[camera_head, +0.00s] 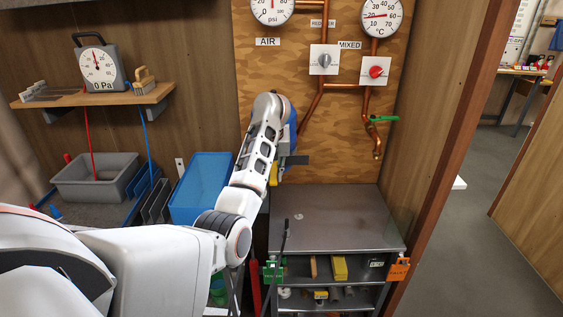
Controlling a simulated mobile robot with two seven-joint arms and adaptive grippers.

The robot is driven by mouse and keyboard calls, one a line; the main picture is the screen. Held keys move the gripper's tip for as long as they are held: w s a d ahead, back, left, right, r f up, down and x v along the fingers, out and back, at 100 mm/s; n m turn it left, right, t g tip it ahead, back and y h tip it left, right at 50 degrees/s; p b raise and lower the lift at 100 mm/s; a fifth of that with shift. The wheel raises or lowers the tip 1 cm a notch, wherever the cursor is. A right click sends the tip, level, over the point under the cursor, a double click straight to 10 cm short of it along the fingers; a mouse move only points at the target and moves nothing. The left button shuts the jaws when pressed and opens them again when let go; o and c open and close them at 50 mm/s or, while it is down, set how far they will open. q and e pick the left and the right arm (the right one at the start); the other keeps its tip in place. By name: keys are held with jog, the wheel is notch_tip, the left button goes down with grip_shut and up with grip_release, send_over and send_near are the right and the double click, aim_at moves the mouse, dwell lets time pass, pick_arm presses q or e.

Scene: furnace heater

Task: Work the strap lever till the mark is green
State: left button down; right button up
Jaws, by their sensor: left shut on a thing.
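My left arm reaches in from the lower left to the front of the wooden panel. Its gripper (291,160) is at the far end, partly hidden by my own wrist. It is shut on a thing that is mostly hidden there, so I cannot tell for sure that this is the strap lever. A blue part (292,124) and a small yellow part (273,174) show beside the wrist. I cannot make out a strap or its mark. My right gripper is not in view.
A steel cabinet (335,215) with open shelves stands below the panel. Orange (399,269) and green (273,270) tags hang at its front corners. A blue bin (200,190) is left of my forearm. A green-handled valve (383,119) and copper pipes are right of the gripper.

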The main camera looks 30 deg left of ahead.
pick_arm(q)
jog(key=shift+f, duration=0.1)
jog(key=shift+f+b, duration=0.2)
jog(key=shift+b, duration=0.15)
jog(key=shift+f+b, duration=0.1)
jog(key=shift+b, duration=0.2)
jog(key=shift+f+t+y+b, duration=0.25)
jog(key=shift+t+y+b, duration=0.25)
jog(key=shift+b, duration=0.55)
jog(key=shift+f+t+b, duration=0.3)
jog(key=shift+t+b, duration=0.1)
jog(key=shift+b, duration=0.6)
jog(key=shift+w+f+t+y+b, duration=0.1)
jog(key=shift+f+t+y+b, duration=0.3)
jog(key=shift+b, duration=0.95)
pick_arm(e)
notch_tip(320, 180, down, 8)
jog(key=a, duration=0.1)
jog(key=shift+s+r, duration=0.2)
pick_arm(q)
jog(key=shift+r, duration=0.1)
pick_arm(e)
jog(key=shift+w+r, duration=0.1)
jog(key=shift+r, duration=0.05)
